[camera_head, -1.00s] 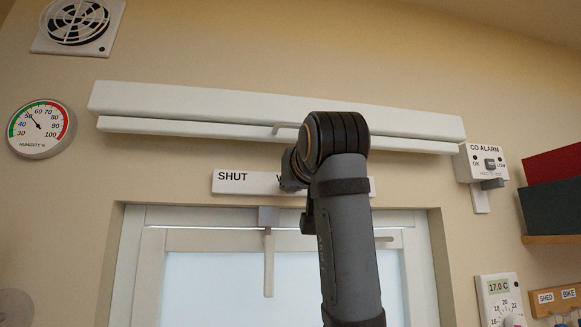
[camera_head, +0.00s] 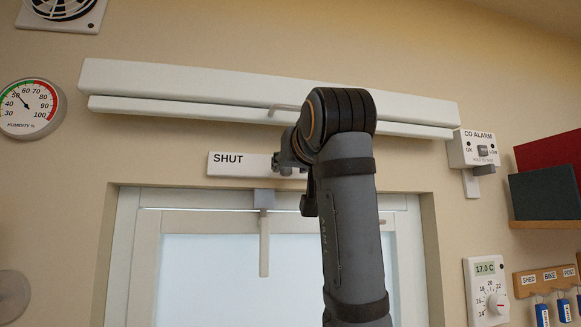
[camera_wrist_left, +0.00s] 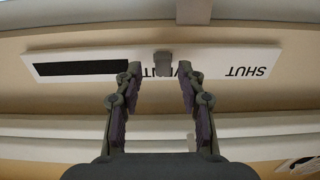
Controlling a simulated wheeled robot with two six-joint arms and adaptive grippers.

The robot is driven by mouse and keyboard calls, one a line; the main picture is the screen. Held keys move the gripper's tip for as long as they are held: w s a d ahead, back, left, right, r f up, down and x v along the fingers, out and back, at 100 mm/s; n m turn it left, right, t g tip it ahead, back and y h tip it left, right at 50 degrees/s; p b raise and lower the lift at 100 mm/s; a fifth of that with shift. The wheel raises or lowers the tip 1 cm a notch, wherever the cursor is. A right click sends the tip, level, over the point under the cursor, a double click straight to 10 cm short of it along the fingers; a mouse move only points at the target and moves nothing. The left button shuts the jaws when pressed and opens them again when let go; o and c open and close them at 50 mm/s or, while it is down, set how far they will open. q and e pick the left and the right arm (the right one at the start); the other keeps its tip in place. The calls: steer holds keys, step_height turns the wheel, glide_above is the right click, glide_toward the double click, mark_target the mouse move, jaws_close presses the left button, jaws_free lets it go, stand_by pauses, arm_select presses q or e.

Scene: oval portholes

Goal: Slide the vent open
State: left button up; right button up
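A white plate (camera_head: 238,164) marked SHUT is fixed to the wall above the window; my left arm hides its right part. In the left wrist view the plate (camera_wrist_left: 222,68) is upside down, with part of the word VENT and a dark slot (camera_wrist_left: 82,68). A small grey knob (camera_wrist_left: 163,63) stands out from the plate, right of the dark slot there. My left gripper (camera_head: 288,160) is at the plate. In the left wrist view its fingers (camera_wrist_left: 160,72) are open, one on each side of the knob, with a gap showing on both sides. The right gripper is not in view.
A long white housing (camera_head: 200,85) with a small grey hook (camera_head: 284,108) runs above the plate. Below is a recessed window with a hanging handle (camera_head: 264,240). A CO alarm (camera_head: 474,149), a shelf with boxes (camera_head: 545,193) and a thermostat (camera_head: 486,290) are at right.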

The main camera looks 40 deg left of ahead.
arm_select(q)
steer(key=v, duration=0.5)
steer(key=shift+s+d, duration=0.15)
steer(key=shift+d, duration=0.25)
